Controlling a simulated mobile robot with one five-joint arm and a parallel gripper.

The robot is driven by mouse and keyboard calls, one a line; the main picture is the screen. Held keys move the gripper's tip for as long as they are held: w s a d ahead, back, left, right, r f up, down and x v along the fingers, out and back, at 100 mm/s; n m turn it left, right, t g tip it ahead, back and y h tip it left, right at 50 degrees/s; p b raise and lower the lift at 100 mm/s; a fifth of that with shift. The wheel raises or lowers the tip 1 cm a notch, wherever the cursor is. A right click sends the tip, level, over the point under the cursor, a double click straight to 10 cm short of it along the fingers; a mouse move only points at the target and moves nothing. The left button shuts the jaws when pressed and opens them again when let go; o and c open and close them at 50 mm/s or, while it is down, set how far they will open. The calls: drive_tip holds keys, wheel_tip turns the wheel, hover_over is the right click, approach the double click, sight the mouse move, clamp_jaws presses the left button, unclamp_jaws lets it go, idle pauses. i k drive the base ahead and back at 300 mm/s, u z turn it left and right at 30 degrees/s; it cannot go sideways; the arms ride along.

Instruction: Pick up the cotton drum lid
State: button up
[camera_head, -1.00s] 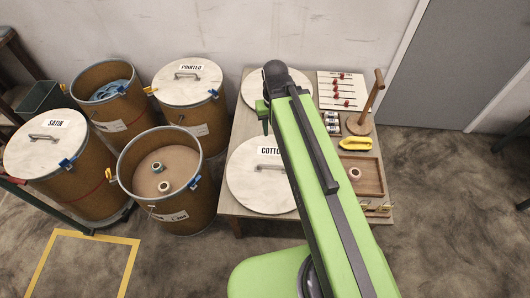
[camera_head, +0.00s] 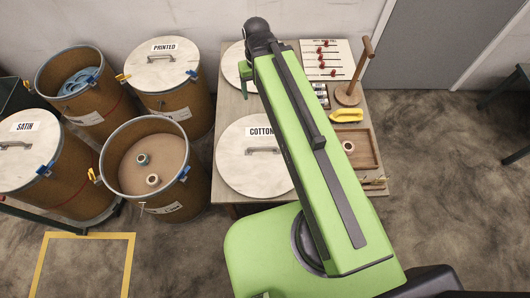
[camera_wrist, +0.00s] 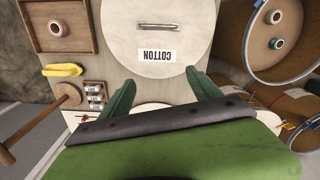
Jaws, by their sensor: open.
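The cotton drum lid (camera_head: 250,166) is a pale round disc with a "COTTON" label and a metal bar handle. It lies flat on the table, and my arm hides part of its right edge in the head view. In the wrist view the lid (camera_wrist: 190,50) is at the top centre, with its handle (camera_wrist: 158,27) near the top and its label upside down. My gripper (camera_wrist: 160,95) is open and empty, its two green fingers apart. In the head view my gripper (camera_head: 246,80) is partly hidden by my arm.
Another pale lid (camera_head: 233,66) lies behind on the table (camera_head: 228,110). An open drum (camera_head: 150,195) with two rolls stands left of the table.

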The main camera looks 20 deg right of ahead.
sight(250, 158)
drive_tip(key=z, duration=0.15)
drive_tip(key=k, duration=1.5)
drive_tip(key=u, duration=1.35)
drive_tip(key=i, duration=1)
drive_tip(key=u, duration=0.1)
